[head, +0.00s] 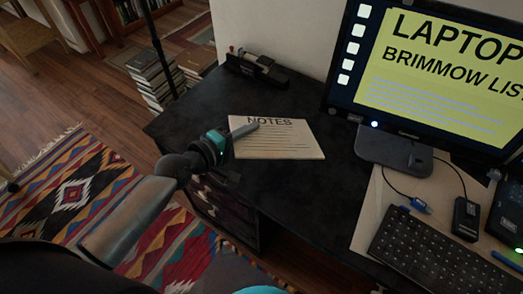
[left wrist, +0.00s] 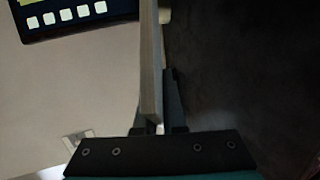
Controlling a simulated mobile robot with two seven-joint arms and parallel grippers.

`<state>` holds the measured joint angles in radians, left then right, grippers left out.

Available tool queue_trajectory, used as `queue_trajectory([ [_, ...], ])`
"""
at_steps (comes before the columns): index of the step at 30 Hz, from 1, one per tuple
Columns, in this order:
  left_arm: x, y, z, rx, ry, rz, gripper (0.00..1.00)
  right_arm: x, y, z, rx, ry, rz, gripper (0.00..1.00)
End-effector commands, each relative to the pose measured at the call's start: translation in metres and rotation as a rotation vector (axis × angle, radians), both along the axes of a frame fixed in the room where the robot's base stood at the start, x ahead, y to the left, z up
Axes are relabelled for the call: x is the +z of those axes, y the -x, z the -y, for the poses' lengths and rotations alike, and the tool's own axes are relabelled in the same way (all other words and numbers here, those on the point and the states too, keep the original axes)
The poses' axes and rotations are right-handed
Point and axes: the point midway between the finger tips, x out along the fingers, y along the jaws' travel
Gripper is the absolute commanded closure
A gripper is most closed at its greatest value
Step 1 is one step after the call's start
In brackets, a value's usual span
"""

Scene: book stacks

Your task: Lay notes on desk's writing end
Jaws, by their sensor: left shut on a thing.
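The notes (head: 275,143) are a pale, flat sheet or pad with "NOTES" printed at the top and ruled lines below. In the head view they lie level, face up, over the dark desk's (head: 290,190) left end. My left gripper (head: 243,130) is shut on their left edge. In the left wrist view the notes (left wrist: 150,55) show edge-on between the fingers (left wrist: 160,118). I cannot tell whether they touch the desk top. My right gripper is not in view.
A pen holder (head: 257,68) stands at the desk's back left. Book stacks (head: 152,78) stand on the floor behind. Bare desk lies in front of the notes.

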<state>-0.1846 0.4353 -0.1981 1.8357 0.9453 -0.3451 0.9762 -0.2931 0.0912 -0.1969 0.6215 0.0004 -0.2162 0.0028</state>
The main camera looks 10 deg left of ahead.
Motion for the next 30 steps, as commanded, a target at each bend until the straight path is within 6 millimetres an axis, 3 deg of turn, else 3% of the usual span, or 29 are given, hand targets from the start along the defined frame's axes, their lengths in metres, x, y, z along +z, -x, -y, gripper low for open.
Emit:
queue_trajectory([
  [3,0.01,-0.013,-0.017,-0.017,-0.021,-0.025,1.0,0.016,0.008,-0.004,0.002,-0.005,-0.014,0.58],
  [11,0.008,-0.021,-0.03,-0.026,-0.029,-0.045,1.0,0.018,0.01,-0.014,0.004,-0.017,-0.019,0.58],
  [30,-0.041,-0.014,-0.038,-0.028,-0.027,-0.044,1.0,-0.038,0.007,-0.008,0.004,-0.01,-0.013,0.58],
])
